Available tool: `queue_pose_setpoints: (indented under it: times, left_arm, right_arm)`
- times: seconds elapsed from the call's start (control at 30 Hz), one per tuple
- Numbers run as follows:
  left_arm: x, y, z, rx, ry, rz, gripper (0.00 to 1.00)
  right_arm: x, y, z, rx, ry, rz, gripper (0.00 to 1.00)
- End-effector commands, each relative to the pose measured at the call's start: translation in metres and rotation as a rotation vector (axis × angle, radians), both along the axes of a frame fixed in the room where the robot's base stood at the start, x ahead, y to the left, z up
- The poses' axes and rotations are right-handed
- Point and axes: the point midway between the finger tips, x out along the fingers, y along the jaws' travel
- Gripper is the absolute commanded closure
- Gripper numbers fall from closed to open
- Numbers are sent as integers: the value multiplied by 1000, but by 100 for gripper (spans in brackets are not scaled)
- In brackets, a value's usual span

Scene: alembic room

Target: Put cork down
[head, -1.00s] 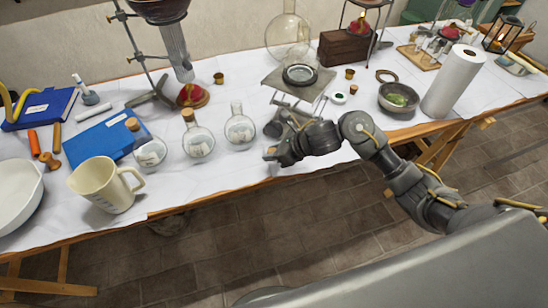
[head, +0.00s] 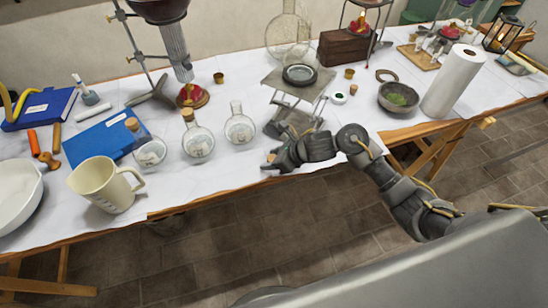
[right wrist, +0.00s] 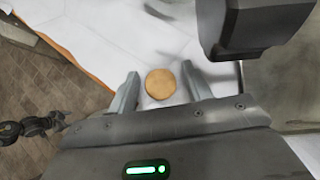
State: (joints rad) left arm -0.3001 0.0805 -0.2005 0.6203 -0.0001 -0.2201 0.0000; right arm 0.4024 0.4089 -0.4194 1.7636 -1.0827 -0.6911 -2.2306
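The cork (right wrist: 160,84) is a round tan disc seen from above in the right wrist view, over the white table cover. My right gripper (right wrist: 161,85) is open around it, one finger on each side, with a narrow gap at both. In the head view my right gripper (head: 267,163) is low at the table's front edge, and the cork (head: 271,157) shows small at its fingers. Whether the cork touches the table is hard to tell. A dark jointed arm part (right wrist: 32,127), probably my left arm, shows over the floor in the right wrist view; its fingers are unclear.
An uncorked round flask (head: 240,129) stands left of my right gripper, beside two corked flasks (head: 198,144) (head: 150,153). A lab jack (head: 290,95) with a dish stands behind the gripper. A cream mug (head: 103,186) stands at front left. The table edge is close.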

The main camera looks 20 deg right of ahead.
Motion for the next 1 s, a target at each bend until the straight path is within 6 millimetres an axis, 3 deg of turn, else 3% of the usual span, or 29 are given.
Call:
queue_pose_setpoints:
  times: [0.3,0.7,1.0]
  left_arm:
    - [0,-1,5,-1,-1,0,43]
    - [0,-1,10,-1,-1,1,43]
    - [0,-1,11,-1,-1,1,43]
  right_arm:
    - [-2,-4,8,-1,-3,0,50]
    - [-41,-47,65,-4,-4,1,50]
    - [-56,-63,87,0,-1,1,50]
